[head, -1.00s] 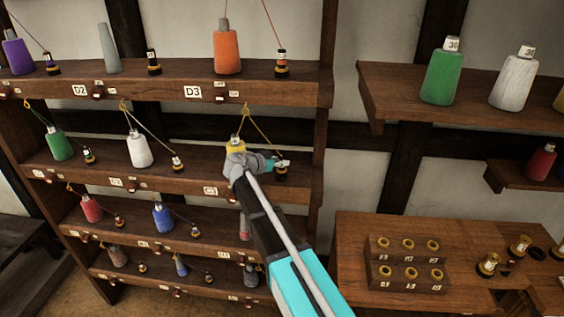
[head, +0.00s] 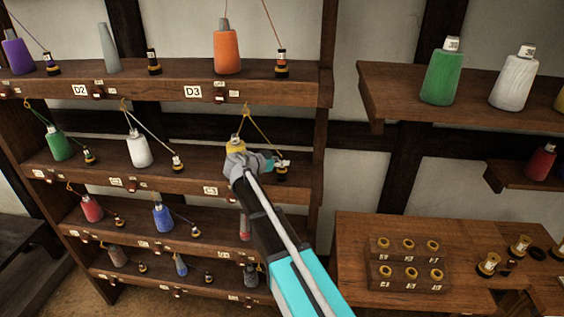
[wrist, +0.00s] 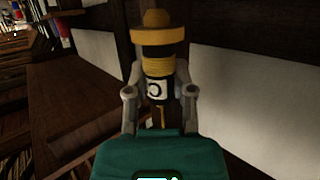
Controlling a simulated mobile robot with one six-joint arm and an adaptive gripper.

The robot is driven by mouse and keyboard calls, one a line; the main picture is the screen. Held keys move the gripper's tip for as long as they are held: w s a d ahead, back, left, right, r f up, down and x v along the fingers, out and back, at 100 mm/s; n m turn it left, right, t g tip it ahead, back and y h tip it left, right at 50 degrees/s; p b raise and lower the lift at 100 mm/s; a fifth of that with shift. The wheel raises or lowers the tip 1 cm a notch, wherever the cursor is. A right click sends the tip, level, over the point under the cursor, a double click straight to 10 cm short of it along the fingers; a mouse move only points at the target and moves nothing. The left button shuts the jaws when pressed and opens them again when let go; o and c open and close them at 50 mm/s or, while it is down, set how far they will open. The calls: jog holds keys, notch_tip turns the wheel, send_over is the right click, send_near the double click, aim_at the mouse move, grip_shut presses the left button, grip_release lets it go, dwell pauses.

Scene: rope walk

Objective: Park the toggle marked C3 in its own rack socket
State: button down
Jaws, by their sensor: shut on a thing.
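My gripper (head: 273,164) is at the right end of the third bay on the second shelf from the top. In the wrist view its two grey fingers (wrist: 159,88) are shut around the toggle (wrist: 160,62). The toggle is dark with yellow bands, a yellow flange with a knob, and a white label reading C; any digit is hidden. It also shows in the head view (head: 281,172), low over the shelf. I cannot tell whether it is in a socket. A yellow cord (head: 264,131) runs to it from a hook. The shelf-edge tag (head: 210,190) below is too small to read surely.
A yellow bobbin (head: 236,144) stands close behind my wrist. The rack's right post (head: 314,205) is just right of the toggle. The shelf above (head: 280,90) overhangs, holding an orange bobbin (head: 227,50). A bench (head: 350,235) with a block of toggles stands at lower right.

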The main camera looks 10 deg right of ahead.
jog(key=shift+f+b, duration=0.8)
jog(key=shift+r+p, duration=0.85)
dwell(0.5)
jog(key=shift+f+b, duration=0.8)
dwell(1.1)
jog(key=c, duration=0.8)
grip_release()
jog(key=shift+o, duration=0.2)
jog(key=p+v, duration=0.3)
jog(key=v, duration=0.8)
jog(key=shift+d, duration=0.1)
dwell(0.8)
